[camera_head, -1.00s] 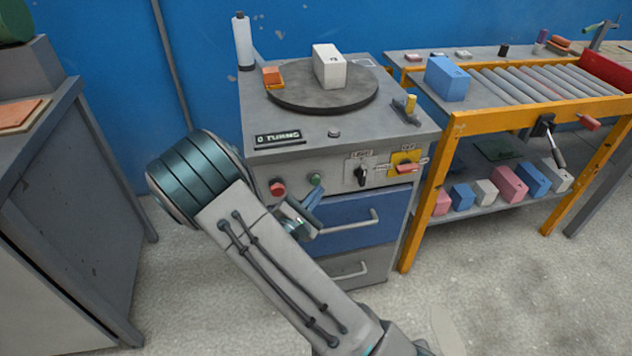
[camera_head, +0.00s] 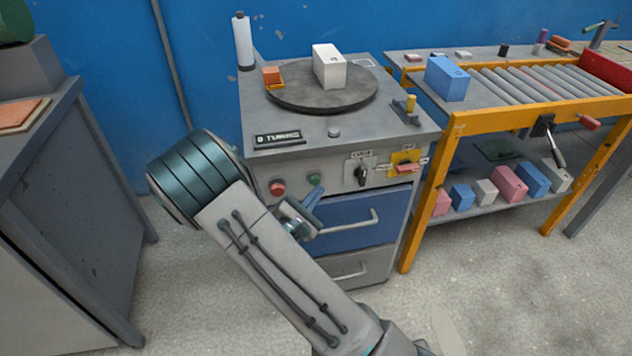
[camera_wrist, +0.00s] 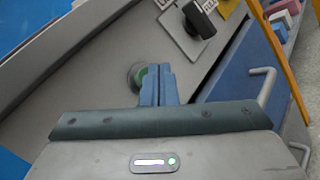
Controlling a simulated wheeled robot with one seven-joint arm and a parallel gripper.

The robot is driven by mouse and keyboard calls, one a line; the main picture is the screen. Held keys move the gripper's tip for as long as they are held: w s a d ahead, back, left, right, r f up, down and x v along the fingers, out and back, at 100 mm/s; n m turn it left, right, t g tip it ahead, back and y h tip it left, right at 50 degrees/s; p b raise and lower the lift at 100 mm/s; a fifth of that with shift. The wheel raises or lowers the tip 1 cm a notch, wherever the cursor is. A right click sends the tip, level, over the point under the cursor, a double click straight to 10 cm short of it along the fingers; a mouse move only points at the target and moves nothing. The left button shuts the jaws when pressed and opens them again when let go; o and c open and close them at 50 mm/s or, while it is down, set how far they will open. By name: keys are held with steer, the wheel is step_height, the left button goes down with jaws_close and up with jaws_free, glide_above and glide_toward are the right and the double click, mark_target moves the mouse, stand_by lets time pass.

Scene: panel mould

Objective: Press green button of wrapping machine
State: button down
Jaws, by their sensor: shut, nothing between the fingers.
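The wrapping machine (camera_head: 350,137) is a grey cabinet with a turntable on top. Its green button (camera_head: 314,180) sits on the front panel, right of a red button (camera_head: 278,188). In the wrist view the green button (camera_wrist: 141,75) is partly hidden behind the blue fingers of my gripper (camera_wrist: 158,70). The fingers are together and empty, with the tips overlapping the button's right side in that view. In the head view my gripper (camera_head: 312,196) is just below the green button, partly hidden by my arm. I cannot tell whether the tips touch the button.
A white box (camera_head: 329,68) stands on the turntable (camera_head: 300,97). A black rotary knob (camera_head: 361,174) and a red switch on a yellow plate (camera_head: 405,164) lie right of the buttons. A blue drawer (camera_head: 350,222) with a handle is below. A roller conveyor (camera_head: 520,85) stands at right.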

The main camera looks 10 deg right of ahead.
steer(key=shift+w, duration=0.35)
